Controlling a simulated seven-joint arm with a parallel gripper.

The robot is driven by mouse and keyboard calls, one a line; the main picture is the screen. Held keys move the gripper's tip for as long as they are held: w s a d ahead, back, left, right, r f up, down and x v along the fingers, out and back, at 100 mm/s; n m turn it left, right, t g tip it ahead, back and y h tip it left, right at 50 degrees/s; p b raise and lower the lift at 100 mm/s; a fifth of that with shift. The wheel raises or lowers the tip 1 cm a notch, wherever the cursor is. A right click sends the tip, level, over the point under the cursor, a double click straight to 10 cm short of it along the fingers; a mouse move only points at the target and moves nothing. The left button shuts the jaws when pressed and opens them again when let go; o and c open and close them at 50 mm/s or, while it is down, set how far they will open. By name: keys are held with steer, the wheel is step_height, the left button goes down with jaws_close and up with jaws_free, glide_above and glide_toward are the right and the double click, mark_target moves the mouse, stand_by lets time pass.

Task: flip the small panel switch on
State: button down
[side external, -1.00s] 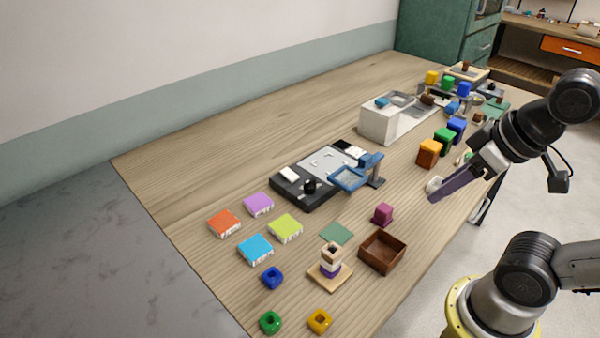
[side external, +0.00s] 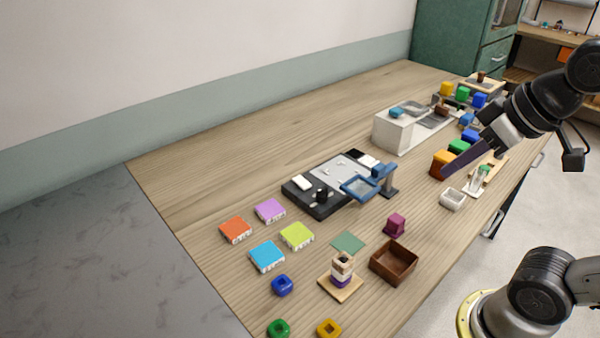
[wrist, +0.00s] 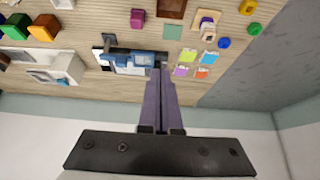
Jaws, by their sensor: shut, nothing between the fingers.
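A dark panel with a pale grey plate (side external: 341,172) lies mid-table. It carries a white block (side external: 303,182), a black knob (side external: 322,195) and tiny light parts on the plate. These parts are too small for me to tell which is the switch or how it is set. A blue tray-like frame (side external: 359,188) on a stand hides part of the panel's near right side. My gripper (side external: 446,174) has its purple fingers together and empty, right of the panel and apart from it. In the wrist view the shut fingertips (wrist: 161,68) overlap the panel's edge (wrist: 128,71), partly hiding it.
Orange and green blocks (side external: 459,147) stand near my fingers, with a white bowl (side external: 453,199) below. A white box (side external: 392,132) stands behind the panel. Coloured tiles (side external: 267,256), a brown tray (side external: 394,263) and a ring stack (side external: 341,270) lie in front. Bare wood lies left of the panel.

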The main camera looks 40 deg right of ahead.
steer(key=w+r, duration=0.6)
steer(key=w, duration=0.5)
steer(key=g, duration=0.4)
glide_above(298, 179)
steer(key=s, duration=0.3)
step_height(298, 179, down, 14)
steer(key=shift+w, duration=0.2)
steer(key=f, duration=0.4)
steer(key=w+f, duration=0.1)
steer(key=f, duration=0.4)
steer(key=w+f, duration=0.1)
steer(key=f, duration=0.3)
steer(key=shift+w+f, duration=0.1)
steer(key=shift+f, duration=0.2)
